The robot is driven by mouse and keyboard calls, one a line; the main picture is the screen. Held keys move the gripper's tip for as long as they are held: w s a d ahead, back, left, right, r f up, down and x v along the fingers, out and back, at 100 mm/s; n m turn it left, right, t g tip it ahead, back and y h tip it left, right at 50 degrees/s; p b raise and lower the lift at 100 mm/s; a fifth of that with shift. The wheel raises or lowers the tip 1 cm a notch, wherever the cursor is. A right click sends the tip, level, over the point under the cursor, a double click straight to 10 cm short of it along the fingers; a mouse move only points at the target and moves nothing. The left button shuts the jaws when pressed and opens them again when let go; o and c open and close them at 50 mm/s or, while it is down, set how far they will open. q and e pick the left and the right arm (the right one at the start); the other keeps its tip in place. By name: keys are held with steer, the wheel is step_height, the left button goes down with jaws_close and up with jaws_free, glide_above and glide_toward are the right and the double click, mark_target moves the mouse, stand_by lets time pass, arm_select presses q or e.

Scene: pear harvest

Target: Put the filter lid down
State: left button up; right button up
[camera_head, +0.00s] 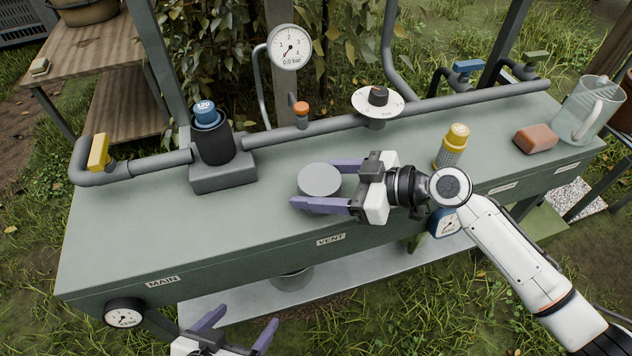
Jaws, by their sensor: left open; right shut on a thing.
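The filter lid (320,179), a round grey disc, lies flat between the purple fingers of my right gripper (298,185). That gripper is shut on it, over the middle of the green bench top; I cannot tell whether the lid touches the bench. A black filter housing (213,145) stands uncovered on a grey block to the left, with a blue cartridge marked 120 (206,113) in its top. My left gripper (243,318) is open and empty, low in front of the bench.
The green bench (120,222) has free room at its left and front. A pipe with a yellow valve handle (98,152), orange knob (301,108) and white dial (377,101) runs behind. A yellow-capped cartridge (452,148), brick-coloured block (535,139) and clear jug (587,110) stand right.

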steer(key=o, duration=1)
steer(key=shift+f, duration=0.1)
steer(key=shift+o, duration=0.2)
steer(key=shift+d+r+p, duration=0.15)
steer(key=shift+r+p, duration=0.1)
steer(key=shift+p, duration=0.05)
steer(key=b+v, duration=0.1)
steer(key=v, duration=0.9)
steer(key=shift+s+d+r, duration=0.1)
steer(key=shift+s+d, duration=0.1)
steer(key=shift+d, duration=0.15)
steer(key=shift+s+d+r, duration=0.15)
steer(key=shift+d+r, duration=0.15)
steer(key=shift+d, duration=0.05)
